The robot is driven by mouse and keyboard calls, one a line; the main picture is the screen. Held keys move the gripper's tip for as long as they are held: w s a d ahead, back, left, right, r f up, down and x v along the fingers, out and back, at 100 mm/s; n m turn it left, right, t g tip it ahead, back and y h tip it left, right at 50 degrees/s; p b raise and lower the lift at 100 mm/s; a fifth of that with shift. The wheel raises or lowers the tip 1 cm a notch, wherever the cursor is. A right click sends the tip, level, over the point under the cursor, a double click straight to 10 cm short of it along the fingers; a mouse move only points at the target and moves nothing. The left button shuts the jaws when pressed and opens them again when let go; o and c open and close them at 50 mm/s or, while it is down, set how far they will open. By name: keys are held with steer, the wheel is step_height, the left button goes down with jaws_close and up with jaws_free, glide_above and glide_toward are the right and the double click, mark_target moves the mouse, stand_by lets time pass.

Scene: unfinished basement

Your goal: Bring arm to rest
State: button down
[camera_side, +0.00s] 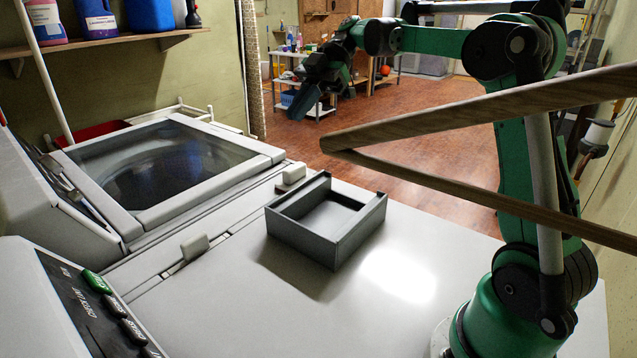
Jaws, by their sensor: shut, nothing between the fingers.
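My gripper (304,99) hangs from the raised green arm at the upper middle of the side view. It is shut and empty, pointing down and to the left. It is in the air, above and behind the grey open box (343,246) and clear of it. The box sits on the white machine top (225,318) with a raised strip along one edge; its visible inside looks empty. My arm rises from its base at the lower right and bends over toward the left.
A wooden bar (480,117) crosses the right foreground, overlapping my arm in the picture. A washer with a glass lid (165,165) stands at left. A shelf (100,42) with bottles is above it. A cart (315,103) stands behind. The machine top around the box is clear.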

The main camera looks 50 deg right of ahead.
steer(key=s+a+f+m+t+h, duration=0.3)
steer(key=s+f+m+h, duration=0.1)
steer(key=m, duration=0.5)
steer(key=s+a+f+m+t+h, duration=0.3)
steer(key=s+f+m+t+h, duration=0.1)
steer(key=f+m+h, duration=0.3)
steer(key=shift+s+a+f+m, duration=0.15)
steer(key=shift+s+m, duration=0.05)
steer(key=shift+m, duration=0.8)
